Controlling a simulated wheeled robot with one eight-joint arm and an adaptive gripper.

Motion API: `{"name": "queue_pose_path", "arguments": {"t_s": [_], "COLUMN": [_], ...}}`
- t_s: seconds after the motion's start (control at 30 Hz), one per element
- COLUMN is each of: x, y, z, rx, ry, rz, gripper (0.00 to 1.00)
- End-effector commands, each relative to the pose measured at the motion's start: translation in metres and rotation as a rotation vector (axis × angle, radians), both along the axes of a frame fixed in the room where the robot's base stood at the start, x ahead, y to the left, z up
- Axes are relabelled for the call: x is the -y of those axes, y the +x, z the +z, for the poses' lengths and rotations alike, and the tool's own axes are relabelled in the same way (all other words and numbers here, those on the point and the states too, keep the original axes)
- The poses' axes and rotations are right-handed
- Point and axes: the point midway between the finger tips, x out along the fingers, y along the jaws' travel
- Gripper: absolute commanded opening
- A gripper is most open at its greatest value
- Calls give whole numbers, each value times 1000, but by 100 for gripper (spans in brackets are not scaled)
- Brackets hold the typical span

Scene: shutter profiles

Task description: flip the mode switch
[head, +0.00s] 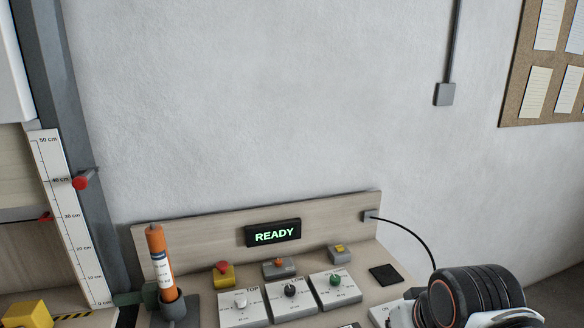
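The bench carries several controls, and I cannot read a mode label on any of them. A grey box with an orange knob or lever (279,265) stands below the lit READY display (273,233). A grey box with a yellow top part (339,252) stands to its right. A white box (390,312) at the lower right has lettering that is hard to read and is partly hidden by my arm. My arm's black and white links fill the lower right corner. My gripper is not in view.
A red button on a yellow base (223,274) and three white dial panels (291,301) stand on the bench. An orange tube (161,262) stands upright in a grey holder at left. A black cable (408,231) curves down from the backboard. A black pad (385,275) lies at right.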

Motion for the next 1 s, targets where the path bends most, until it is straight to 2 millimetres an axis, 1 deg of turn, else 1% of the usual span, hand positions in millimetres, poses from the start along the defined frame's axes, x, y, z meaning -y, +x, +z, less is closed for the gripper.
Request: {"name": "queue_pose_path", "arguments": {"t_s": [0.03,0.1,0.3,1.0], "x": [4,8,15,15], "y": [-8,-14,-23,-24], "z": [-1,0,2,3], "rx": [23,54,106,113], "ry": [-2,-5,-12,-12], "rz": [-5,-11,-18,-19], "gripper": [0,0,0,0]}}
